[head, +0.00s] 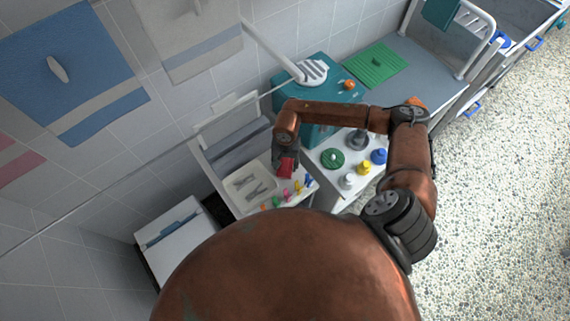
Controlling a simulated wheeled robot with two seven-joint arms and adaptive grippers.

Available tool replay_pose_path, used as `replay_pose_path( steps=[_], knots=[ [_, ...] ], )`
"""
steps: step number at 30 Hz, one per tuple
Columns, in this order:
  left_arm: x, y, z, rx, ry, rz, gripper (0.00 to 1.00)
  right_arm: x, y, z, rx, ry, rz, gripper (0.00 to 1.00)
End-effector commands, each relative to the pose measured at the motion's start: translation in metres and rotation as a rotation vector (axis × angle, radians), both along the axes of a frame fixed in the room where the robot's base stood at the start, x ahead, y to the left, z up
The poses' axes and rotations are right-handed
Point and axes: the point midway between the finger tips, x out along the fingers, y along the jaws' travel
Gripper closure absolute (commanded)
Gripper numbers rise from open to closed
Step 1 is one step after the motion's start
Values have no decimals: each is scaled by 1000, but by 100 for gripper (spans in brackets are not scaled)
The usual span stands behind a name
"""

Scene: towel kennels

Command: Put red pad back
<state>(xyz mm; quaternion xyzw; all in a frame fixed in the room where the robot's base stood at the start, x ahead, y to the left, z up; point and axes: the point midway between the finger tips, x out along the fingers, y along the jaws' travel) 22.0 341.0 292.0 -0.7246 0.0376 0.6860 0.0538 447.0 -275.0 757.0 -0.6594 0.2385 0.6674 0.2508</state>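The red pad (286,168) is a small red block near the middle of the head view. It is at the tips of my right gripper (285,164), whose dark fingers are closed around it. The pad is over or beside the right edge of a pale tray (238,202); whether it touches the surface below is hard to tell. The fingertips are small and partly hidden by the pad. My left gripper is out of view.
Several coloured clips (286,193) lie just below the pad. To the right, a white top holds a green round piece (332,158), a yellow weight (364,167) and a blue one (379,156). A teal box (320,72) stands behind. Towels hang on the left wall.

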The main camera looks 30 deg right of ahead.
Motion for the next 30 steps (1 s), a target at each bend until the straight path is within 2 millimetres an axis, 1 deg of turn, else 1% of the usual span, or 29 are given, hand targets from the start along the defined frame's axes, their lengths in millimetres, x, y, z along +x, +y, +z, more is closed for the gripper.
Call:
replay_pose_path(
  steps=[1,6,14,17,20,30],
  knots=[
    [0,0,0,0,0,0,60,0,0,0,0,0,0,52],
    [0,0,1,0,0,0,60,0,0,1,0,0,0,40],
    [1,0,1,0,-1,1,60,0,0,1,1,-1,0,40],
    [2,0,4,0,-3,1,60,0,0,5,1,-1,-1,40],
    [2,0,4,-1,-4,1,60,2,-1,16,0,-5,1,40],
    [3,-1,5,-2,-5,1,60,2,-2,86,-1,-4,0,40]
  ],
)
